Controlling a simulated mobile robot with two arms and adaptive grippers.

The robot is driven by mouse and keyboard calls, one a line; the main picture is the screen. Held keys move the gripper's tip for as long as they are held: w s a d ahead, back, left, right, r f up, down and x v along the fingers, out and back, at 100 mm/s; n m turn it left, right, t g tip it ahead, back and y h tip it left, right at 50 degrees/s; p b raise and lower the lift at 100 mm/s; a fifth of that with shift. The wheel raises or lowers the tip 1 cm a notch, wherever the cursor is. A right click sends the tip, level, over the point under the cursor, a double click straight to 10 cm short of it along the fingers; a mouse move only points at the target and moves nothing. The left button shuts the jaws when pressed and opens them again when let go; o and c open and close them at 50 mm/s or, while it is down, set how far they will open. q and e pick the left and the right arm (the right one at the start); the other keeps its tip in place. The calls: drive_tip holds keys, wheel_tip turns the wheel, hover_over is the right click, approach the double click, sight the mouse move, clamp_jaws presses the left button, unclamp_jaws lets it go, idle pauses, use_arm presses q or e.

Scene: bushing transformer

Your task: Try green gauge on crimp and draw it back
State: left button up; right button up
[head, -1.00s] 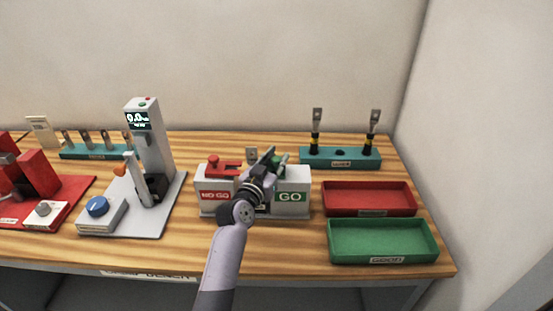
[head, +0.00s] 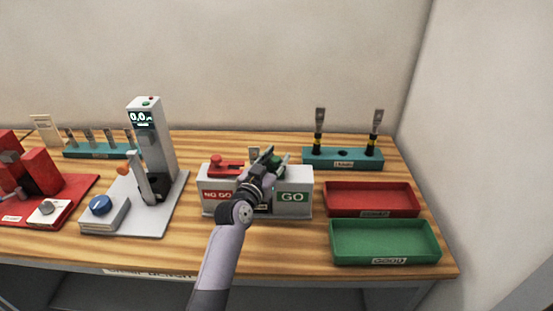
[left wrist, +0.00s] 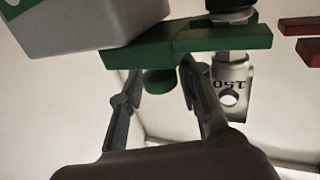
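The gauge stand (head: 220,208) carries a red NO GO gauge (head: 226,167) on the left and the green gauge on the GO side at the right. My left gripper (head: 271,161) is over the green gauge. In the left wrist view the green gauge (left wrist: 185,43) has a round knob between the fingertips of my left gripper (left wrist: 160,80), with small gaps beside it. The fingers look open. The metal crimp lug (left wrist: 228,98), marked 150, stands by the gauge's right part, which crosses its barrel. I cannot tell whether they touch. My right gripper is out of view.
A red tray (head: 372,188) and a green tray (head: 384,259) lie empty at the right. A teal rack (head: 343,163) with two lug-ended cables is behind them. A tester with a display (head: 152,135) and a red device (head: 42,172) stand at the left.

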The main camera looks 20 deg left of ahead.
use_arm(q)
drive_tip(key=s+a, duration=0.1)
drive_tip(key=s, duration=1.1)
drive_tip(key=shift+a, duration=0.15)
idle(0.6)
